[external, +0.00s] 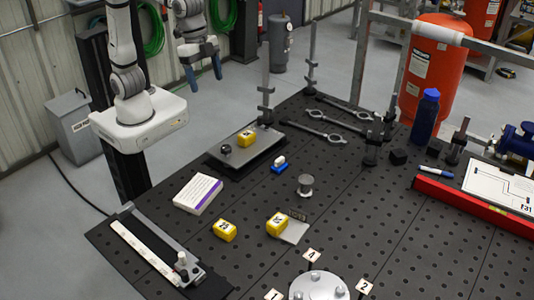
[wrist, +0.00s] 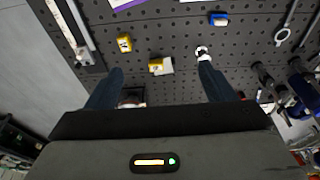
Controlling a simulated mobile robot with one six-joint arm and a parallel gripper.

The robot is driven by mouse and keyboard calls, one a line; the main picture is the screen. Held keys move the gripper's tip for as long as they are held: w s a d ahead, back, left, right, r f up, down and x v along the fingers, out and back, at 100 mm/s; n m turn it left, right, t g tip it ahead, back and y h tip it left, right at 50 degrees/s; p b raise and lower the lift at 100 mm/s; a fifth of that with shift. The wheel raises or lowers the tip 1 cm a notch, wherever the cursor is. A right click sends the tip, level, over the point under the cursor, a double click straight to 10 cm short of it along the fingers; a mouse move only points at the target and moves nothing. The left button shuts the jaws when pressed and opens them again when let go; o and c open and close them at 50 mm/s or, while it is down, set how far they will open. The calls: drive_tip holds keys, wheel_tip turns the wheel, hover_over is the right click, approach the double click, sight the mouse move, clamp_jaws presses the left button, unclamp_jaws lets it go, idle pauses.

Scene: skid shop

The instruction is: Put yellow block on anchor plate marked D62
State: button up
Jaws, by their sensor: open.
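One yellow block (external: 225,230) lies directly on the black perforated table. A second yellow block (external: 277,224) sits on a small grey plate (external: 294,234) with a dark tag at its back edge; the tag is too small to read. A third yellow block (external: 246,138) rests on a larger grey plate (external: 247,160) beside a black knob. The wrist view shows a yellow block (wrist: 125,43) alone and another (wrist: 156,65) on the small plate (wrist: 168,66). My gripper (external: 203,76) is open and empty, high above and behind the table's far left edge.
A white-and-purple book (external: 198,194), a blue-and-white item (external: 279,163) and a metal spool (external: 305,185) stand around the blocks. A ruler fixture (external: 145,248) lies front left and a round flange (external: 318,287) at the front. Tall clamp posts (external: 265,85) rise at the back.

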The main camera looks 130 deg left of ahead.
drive_tip(key=s+f, duration=0.4)
drive_tip(key=s, duration=0.8)
drive_tip(key=s+f+t, duration=0.1)
drive_tip(key=s+f, duration=0.4)
drive_tip(key=s, duration=0.7)
drive_tip(key=shift+a, duration=0.4)
drive_tip(key=shift+f, duration=0.1)
